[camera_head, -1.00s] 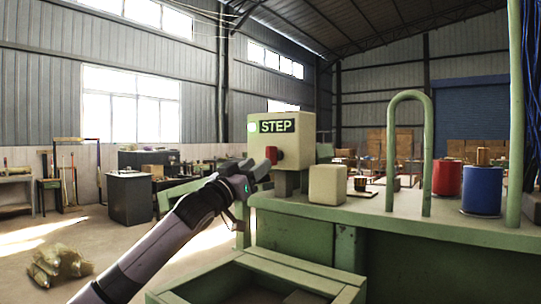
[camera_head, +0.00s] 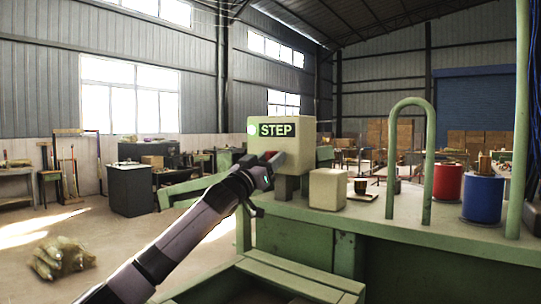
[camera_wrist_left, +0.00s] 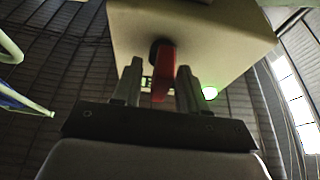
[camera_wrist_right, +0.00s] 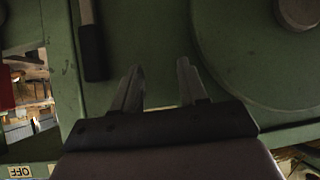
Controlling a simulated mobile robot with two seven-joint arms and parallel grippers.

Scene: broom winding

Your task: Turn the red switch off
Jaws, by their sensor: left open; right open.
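The red switch (camera_wrist_left: 163,75) sticks out of a cream box (camera_head: 305,152) with a lit "STEP" sign, standing on the green machine. My left gripper (camera_head: 272,160) is at the front of this box and covers most of the switch in the head view. In the left wrist view my left gripper (camera_wrist_left: 158,88) is open, with one finger on each side of the red switch. Whether the fingers touch it, I cannot tell. My right gripper (camera_wrist_right: 158,88) is open and empty, facing a green machine panel; it does not show in the head view.
A cream block (camera_head: 328,189), a red drum (camera_head: 448,182) and a blue drum (camera_head: 482,199) stand on the green bench, with a green hoop (camera_head: 390,160) in front. In the right wrist view there are a green disc (camera_wrist_right: 250,60), a black handle (camera_wrist_right: 93,50) and an "OFF" label (camera_wrist_right: 20,171).

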